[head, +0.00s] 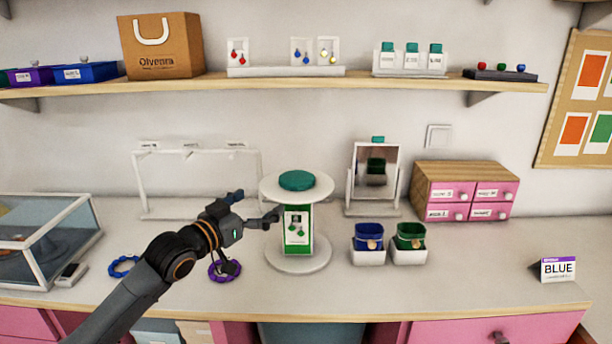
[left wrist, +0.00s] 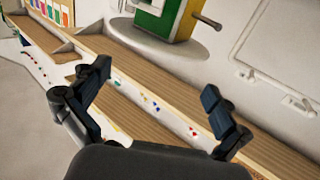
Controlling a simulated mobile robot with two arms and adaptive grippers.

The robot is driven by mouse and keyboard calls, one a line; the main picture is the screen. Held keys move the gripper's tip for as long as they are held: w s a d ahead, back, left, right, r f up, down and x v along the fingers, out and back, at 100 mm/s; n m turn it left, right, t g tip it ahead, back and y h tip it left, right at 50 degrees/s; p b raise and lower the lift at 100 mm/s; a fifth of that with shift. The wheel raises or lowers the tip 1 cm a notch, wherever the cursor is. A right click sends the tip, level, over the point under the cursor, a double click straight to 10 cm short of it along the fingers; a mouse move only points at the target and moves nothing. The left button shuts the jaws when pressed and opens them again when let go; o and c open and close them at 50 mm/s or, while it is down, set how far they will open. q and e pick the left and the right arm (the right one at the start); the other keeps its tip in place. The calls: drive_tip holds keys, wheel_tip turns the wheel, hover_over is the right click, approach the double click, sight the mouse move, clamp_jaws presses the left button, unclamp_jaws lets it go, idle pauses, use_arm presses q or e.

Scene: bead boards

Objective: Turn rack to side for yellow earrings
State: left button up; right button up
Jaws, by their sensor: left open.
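The rack (head: 298,262) is a round white stand with a teal knob (head: 296,180) on top. Its green side faces the head camera and bears a card with green earrings (head: 296,228). In the left wrist view the rack (left wrist: 152,18) shows a green side and a yellow side, with a short peg (left wrist: 207,21) sticking out. A card with yellowish earrings (head: 328,52) stands on the shelf. My left gripper (head: 254,206) is open and empty, just left of the rack; its two spread fingers also show in the left wrist view (left wrist: 152,92).
A purple bead ring (head: 224,271) and a blue one (head: 123,266) lie on the counter (head: 450,280). Blue (head: 368,237) and green (head: 409,237) pouches stand right of the rack, before a mirror (head: 372,180). A glass case (head: 45,240) is at left. The front right counter is mostly clear.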

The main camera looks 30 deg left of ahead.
sight(289, 182)
drive_tip(key=s+r+g+p, duration=0.1)
drive_tip(key=s, duration=0.7)
use_arm(q)
drive_tip(key=w, duration=0.3)
drive_tip(key=w+p, duration=0.1)
drive_tip(key=w, duration=0.3)
drive_tip(key=w+p, duration=0.1)
drive_tip(key=w, duration=0.2)
drive_tip(key=shift+w+d+r, duration=0.2)
drive_tip(key=shift+w+r, duration=0.1)
drive_tip(key=shift+w, duration=0.45)
drive_tip(key=shift+w+f, duration=0.1)
drive_tip(key=shift+w, duration=0.15)
drive_tip(key=shift+d, duration=0.1)
drive_tip(key=c, duration=1.5)
drive_tip(key=shift+c, duration=0.3)
use_arm(e)
drive_tip(key=w+r, duration=0.2)
drive_tip(key=w, duration=0.1)
drive_tip(key=shift+w, duration=0.1)
